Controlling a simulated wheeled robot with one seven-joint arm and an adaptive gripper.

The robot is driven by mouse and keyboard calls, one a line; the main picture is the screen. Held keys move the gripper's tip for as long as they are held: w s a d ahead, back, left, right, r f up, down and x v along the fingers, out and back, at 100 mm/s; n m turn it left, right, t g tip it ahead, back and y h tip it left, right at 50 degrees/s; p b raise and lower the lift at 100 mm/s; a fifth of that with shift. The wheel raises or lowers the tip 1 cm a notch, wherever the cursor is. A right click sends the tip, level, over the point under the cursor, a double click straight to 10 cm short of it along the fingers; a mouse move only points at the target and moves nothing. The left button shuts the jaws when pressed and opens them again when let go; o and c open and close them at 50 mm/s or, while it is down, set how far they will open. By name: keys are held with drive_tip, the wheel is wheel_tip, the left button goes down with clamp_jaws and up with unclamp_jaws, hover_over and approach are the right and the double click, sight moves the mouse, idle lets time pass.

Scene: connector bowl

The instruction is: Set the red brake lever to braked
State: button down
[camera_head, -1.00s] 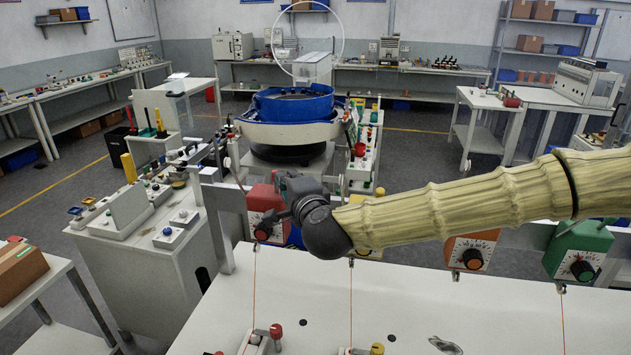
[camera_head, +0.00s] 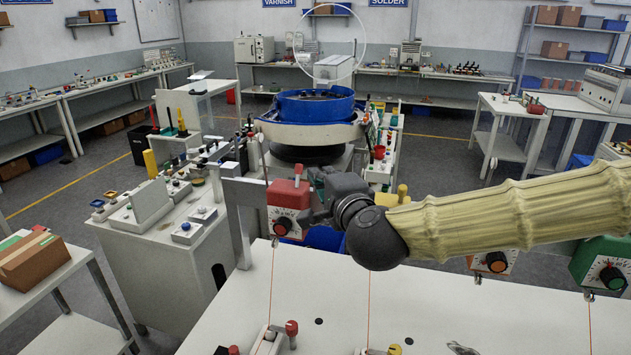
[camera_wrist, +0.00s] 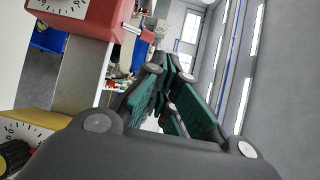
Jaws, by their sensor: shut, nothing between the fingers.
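A red box with a round dial (camera_head: 285,208) stands at the back edge of the white table in the head view, left of my gripper. A small red lever (camera_head: 298,172) rises from its top. In the wrist view the red box (camera_wrist: 105,18) is at upper left, and a metal rod with a red end (camera_wrist: 141,33) sticks out from its side, probably the same lever. My gripper (camera_head: 308,217) is shut and empty, just right of the box. In the wrist view its green-padded fingers (camera_wrist: 170,88) are below and right of the rod, apparently apart from it.
An orange dial box (camera_head: 492,263) and a green one (camera_head: 603,262) stand further right along the table edge. Thin wires run down over the white table (camera_head: 420,310). Red-knobbed (camera_head: 291,328) and yellow-knobbed (camera_head: 395,350) levers are near the front. A grey post (camera_head: 240,220) stands left of the red box.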

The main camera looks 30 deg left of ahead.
drive_tip(key=shift+s+d+r+b, duration=0.3)
drive_tip(key=shift+s+d, duration=0.2)
drive_tip(key=shift+d, duration=0.2)
drive_tip(key=shift+s+d+r+b, duration=0.2)
drive_tip(key=shift+s+d+r, duration=0.1)
drive_tip(key=shift+s+d, duration=0.3)
drive_tip(key=shift+s+d+r+b, duration=0.3)
drive_tip(key=shift+s+d, duration=0.1)
drive_tip(key=shift+d, duration=0.4)
drive_tip(key=shift+r, duration=0.15)
